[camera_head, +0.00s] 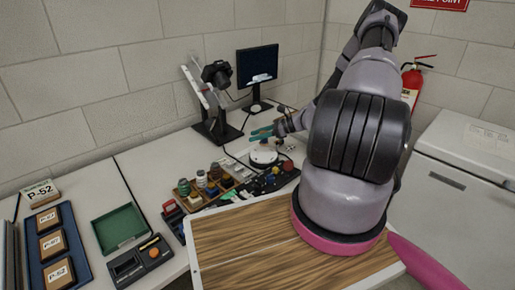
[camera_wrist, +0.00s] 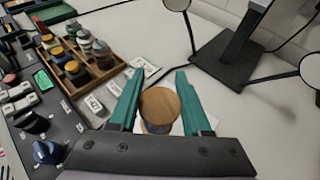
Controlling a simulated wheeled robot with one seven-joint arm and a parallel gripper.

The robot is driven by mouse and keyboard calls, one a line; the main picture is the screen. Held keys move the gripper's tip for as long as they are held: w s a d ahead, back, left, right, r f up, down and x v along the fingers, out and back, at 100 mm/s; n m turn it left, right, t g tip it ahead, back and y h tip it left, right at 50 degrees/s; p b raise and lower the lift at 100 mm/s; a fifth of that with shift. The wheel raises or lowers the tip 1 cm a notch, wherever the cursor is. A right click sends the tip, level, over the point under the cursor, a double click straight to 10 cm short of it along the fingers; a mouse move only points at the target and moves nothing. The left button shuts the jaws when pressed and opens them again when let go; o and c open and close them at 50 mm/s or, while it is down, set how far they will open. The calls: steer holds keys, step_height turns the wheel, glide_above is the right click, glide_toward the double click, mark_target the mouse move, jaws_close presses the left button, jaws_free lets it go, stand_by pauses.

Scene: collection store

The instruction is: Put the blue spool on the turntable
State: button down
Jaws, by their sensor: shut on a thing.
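My gripper (camera_head: 262,133) with teal fingers is over the back table, and also shows in the wrist view (camera_wrist: 160,102). It is shut on a spool (camera_wrist: 160,104) with a round wooden top. Only a narrow dark bluish strip of its side shows under the top. The round white turntable (camera_head: 263,158) is directly below the gripper in the head view. In the wrist view the spool and fingers hide most of what lies beneath, so I cannot tell whether the spool touches the turntable.
A wooden compartment tray (camera_wrist: 96,76) with several other spools stands left of the gripper. A dark control panel (camera_wrist: 50,130) with knobs is beside it. A camera stand (camera_head: 218,132) and a monitor (camera_head: 257,67) stand behind. A green tray (camera_head: 119,228) lies farther left.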

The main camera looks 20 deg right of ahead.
mark_target(257, 154)
steer(key=shift+f, duration=2.55)
steer(key=shift+f, duration=0.1)
steer(key=shift+c, duration=1.8)
jaws_free()
steer(key=shift+s+d+r, duration=0.15)
steer(key=shift+d+r, duration=0.1)
steer(key=v, duration=1.1)
steer(key=shift+r, duration=0.2)
